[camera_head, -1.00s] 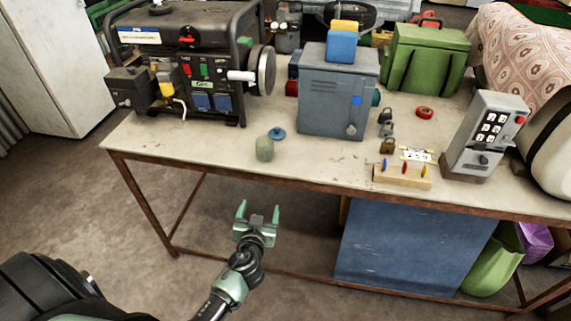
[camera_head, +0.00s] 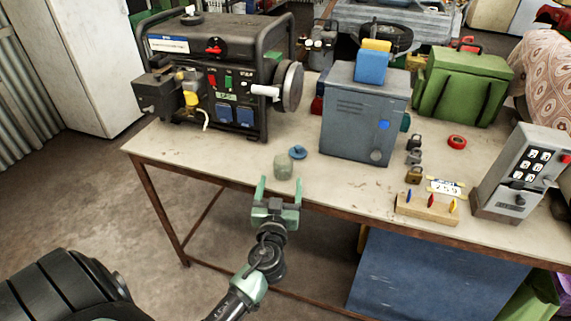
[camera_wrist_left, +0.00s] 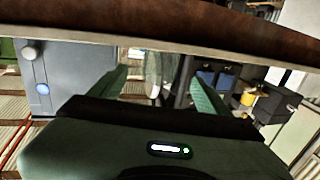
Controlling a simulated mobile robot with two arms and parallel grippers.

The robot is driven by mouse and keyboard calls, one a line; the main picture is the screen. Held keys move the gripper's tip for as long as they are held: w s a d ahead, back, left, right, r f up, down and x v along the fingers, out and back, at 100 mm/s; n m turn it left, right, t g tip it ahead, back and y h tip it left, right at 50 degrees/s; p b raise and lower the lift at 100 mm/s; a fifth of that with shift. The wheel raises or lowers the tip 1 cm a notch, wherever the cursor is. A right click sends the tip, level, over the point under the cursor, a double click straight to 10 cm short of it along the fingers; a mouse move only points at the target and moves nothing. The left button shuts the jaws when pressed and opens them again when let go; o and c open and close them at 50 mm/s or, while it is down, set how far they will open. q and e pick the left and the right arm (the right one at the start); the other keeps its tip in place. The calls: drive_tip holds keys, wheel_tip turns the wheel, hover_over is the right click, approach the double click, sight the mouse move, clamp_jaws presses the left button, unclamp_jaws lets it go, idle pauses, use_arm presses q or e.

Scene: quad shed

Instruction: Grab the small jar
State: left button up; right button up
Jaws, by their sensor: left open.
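The small jar (camera_head: 284,167) is pale green and stands upright on the workbench near its front edge. My left gripper (camera_head: 280,187) is open and empty at the bench's front edge, just in front of the jar, with its fingers pointing toward it. In the left wrist view, which appears upside down, a pale shape that looks like the jar (camera_wrist_left: 157,66) shows between the two open fingers (camera_wrist_left: 162,92). No contact with the jar can be seen. My right gripper is not in view.
A small blue lid-like disc (camera_head: 298,152) lies just behind the jar. A generator (camera_head: 220,75) stands behind left, a blue-grey metal box (camera_head: 362,115) behind right. Padlocks (camera_head: 413,174) and a wooden block (camera_head: 427,209) are farther right. The bench edge (camera_head: 215,181) runs below the gripper.

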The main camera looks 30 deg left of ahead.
sight(282, 170)
use_arm(q)
drive_tip(key=shift+w+a+r+p, duration=0.2)
drive_tip(key=shift+w+a, duration=0.1)
drive_tip(key=shift+w, duration=0.35)
drive_tip(key=shift+w+a+r+p, duration=0.15)
drive_tip(key=shift+w+a, duration=0.1)
drive_tip(key=shift+w, duration=0.35)
drive_tip(key=shift+w+a+r+p, duration=0.15)
drive_tip(key=shift+w+a+p, duration=0.25)
drive_tip(key=shift+w, duration=0.2)
drive_tip(key=p+x, duration=0.1)
drive_tip(key=x, duration=0.2)
drive_tip(key=shift+w+a, duration=0.15)
drive_tip(key=shift+w, duration=0.15)
drive_tip(key=shift+w+a+f, duration=0.2)
drive_tip(key=shift+w, duration=0.15)
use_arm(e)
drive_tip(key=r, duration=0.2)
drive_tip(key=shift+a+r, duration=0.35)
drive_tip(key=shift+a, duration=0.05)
use_arm(q)
drive_tip(key=shift+s, duration=0.1)
drive_tip(key=c, duration=1.5)
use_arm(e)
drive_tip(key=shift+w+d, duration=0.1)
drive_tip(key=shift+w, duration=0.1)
